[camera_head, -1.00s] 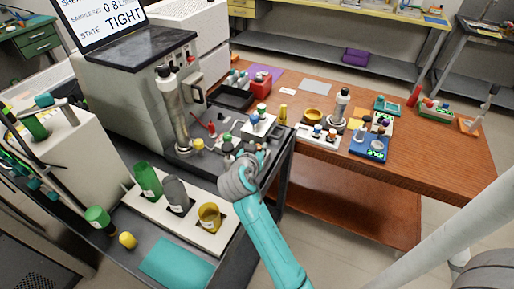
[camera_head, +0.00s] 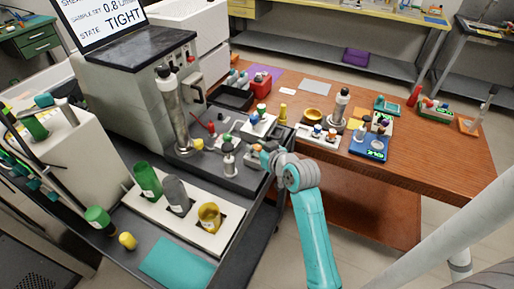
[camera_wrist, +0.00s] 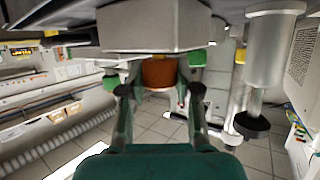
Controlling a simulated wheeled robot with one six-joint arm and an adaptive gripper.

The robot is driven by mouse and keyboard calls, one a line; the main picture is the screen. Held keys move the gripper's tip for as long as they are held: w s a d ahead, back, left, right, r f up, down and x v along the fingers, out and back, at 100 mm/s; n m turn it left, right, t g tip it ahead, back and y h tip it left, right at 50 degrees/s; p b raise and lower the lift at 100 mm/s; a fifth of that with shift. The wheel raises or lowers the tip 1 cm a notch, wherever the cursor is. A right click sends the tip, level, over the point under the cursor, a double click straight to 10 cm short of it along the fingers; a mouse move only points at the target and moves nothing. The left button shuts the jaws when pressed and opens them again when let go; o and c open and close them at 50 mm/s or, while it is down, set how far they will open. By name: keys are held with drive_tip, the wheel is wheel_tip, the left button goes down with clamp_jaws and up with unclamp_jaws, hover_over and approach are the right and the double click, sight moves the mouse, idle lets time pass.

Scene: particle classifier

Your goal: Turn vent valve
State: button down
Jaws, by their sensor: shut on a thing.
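My gripper (camera_head: 264,158) is at the right edge of the dark bench top, beside the instrument base. In the wrist view my gripper (camera_wrist: 160,85) is shut on an orange-brown round knob (camera_wrist: 158,73) below a grey block (camera_wrist: 153,30). In the head view, the gripper and arm largely hide this knob. I cannot tell for sure that it is the vent valve.
A tall metal column (camera_head: 173,110) stands by the instrument, whose screen (camera_head: 105,18) reads TIGHT. A white rack (camera_head: 195,232) holds green, grey and yellow cups in front. A white block with coloured knobs (camera_head: 258,126) is behind the gripper. A wooden bench (camera_head: 440,160) lies to the right.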

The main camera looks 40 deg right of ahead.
drive_tip(key=n+y, duration=0.4)
drive_tip(key=shift+d+y, duration=0.2)
drive_tip(key=shift+y, duration=0.2)
drive_tip(key=shift+a+n+g+y, duration=0.15)
drive_tip(key=shift+n+g+y, duration=0.55)
drive_tip(key=shift+n+y, duration=1.45)
drive_tip(key=shift+f+y, duration=0.1)
drive_tip(key=shift+y, duration=0.15)
drive_tip(key=c, duration=0.8)
unclamp_jaws()
drive_tip(key=v, duration=1.2)
